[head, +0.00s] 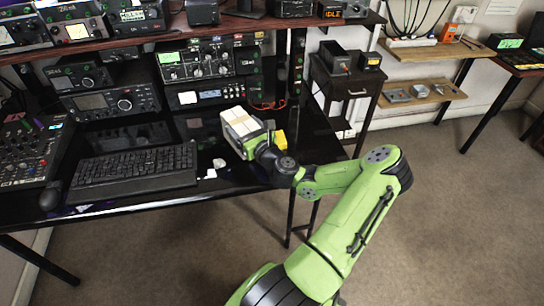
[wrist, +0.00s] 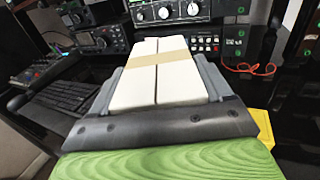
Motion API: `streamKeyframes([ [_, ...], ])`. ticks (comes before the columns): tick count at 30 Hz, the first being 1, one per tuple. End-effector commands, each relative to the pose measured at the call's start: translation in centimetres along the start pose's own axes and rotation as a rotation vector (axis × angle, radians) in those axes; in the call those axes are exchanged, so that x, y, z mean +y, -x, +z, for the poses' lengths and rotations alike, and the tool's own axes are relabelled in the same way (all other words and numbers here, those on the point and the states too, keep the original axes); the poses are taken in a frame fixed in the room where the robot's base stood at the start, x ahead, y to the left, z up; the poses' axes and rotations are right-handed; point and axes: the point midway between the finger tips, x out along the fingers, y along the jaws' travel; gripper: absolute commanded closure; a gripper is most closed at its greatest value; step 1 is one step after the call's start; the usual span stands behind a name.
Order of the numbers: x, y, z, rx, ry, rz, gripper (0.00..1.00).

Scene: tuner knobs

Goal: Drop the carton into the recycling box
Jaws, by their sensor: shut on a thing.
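The carton (head: 240,122) is a white box with a tan tape strip across it. My gripper (head: 246,136) is shut on it and holds it over the right part of the black desk. In the wrist view the carton (wrist: 158,88) lies between the two grey fingers of my gripper (wrist: 160,72), with its far end sticking out past them. I cannot make out a recycling box in either view.
The black desk (head: 130,200) carries a keyboard (head: 135,168), a mouse (head: 50,195), a mixer and radios. A yellow object (head: 280,139) shows just beside my gripper, partly hidden. A small dark side table (head: 345,85) stands behind right. Carpet floor is open at right.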

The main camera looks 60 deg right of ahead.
Motion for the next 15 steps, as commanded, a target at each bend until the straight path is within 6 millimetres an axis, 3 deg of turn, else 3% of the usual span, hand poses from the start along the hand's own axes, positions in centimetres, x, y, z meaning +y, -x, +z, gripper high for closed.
streamKeyframes([
  [1, 0.0, 0.0, -2.2, 0.001, -0.006, 0.000, 0.53],
  [3, 0.0, 0.0, -3.8, 0.001, -0.005, 0.000, 0.53],
  [12, 0.0, 0.0, -8.3, 0.001, -0.004, 0.001, 0.53],
  [15, 0.0, 0.0, -8.7, 0.000, 0.000, 0.001, 0.53],
])
